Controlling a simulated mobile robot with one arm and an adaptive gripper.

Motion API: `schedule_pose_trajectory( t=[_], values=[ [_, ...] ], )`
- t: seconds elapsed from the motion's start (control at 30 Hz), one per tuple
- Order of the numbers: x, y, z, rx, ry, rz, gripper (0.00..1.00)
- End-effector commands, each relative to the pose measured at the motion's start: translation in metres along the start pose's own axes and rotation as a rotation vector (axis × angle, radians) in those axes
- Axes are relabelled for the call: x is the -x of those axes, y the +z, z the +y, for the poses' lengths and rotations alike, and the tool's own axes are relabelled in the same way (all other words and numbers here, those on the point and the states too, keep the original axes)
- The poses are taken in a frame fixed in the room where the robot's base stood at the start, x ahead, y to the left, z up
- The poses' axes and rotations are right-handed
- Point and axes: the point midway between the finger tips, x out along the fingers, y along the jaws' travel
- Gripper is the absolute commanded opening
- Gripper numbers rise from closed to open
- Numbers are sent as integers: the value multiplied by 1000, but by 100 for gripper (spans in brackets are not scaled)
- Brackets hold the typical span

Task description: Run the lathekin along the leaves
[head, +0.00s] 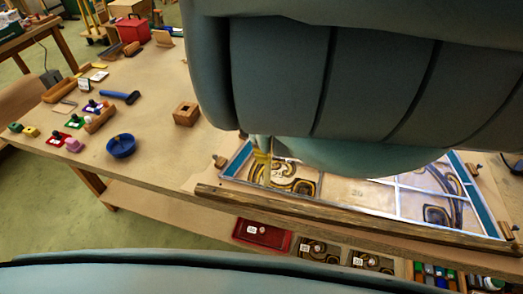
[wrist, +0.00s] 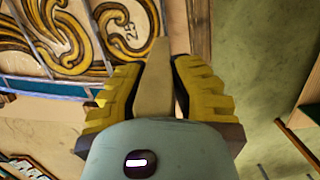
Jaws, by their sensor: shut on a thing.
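The lathekin (wrist: 155,65) is a flat tan tool with a tapered end. My gripper (wrist: 154,90) has ribbed yellow fingers shut on it from both sides; its tip points out past the fingers in the wrist view. The leaded panel (head: 378,193) lies on the bench, with metal strips around pale, brown and teal pieces. Its ornate scroll piece (wrist: 75,30) is left of the lathekin in the wrist view. In the head view my gripper (head: 261,156) is over the panel's left end, mostly hidden by my arm. I cannot tell whether the lathekin touches the panel.
A wooden batten (head: 330,212) runs along the panel's front edge. A blue bowl (head: 121,145), wooden block (head: 186,113) and blue-handled tool (head: 120,97) sit to the left. A red tray (head: 262,234) is on the shelf below.

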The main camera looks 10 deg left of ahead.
Motion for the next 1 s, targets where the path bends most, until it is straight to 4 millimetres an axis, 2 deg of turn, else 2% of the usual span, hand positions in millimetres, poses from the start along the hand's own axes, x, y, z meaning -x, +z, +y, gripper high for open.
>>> schedule_pose_trajectory(
  t=[0.53,0.87,1.0],
  values=[
    [-5,24,-1,0,-2,-3,0],
    [-6,26,-1,1,-2,-1,0],
    [2,27,-1,1,-2,-1,0]
  ],
)
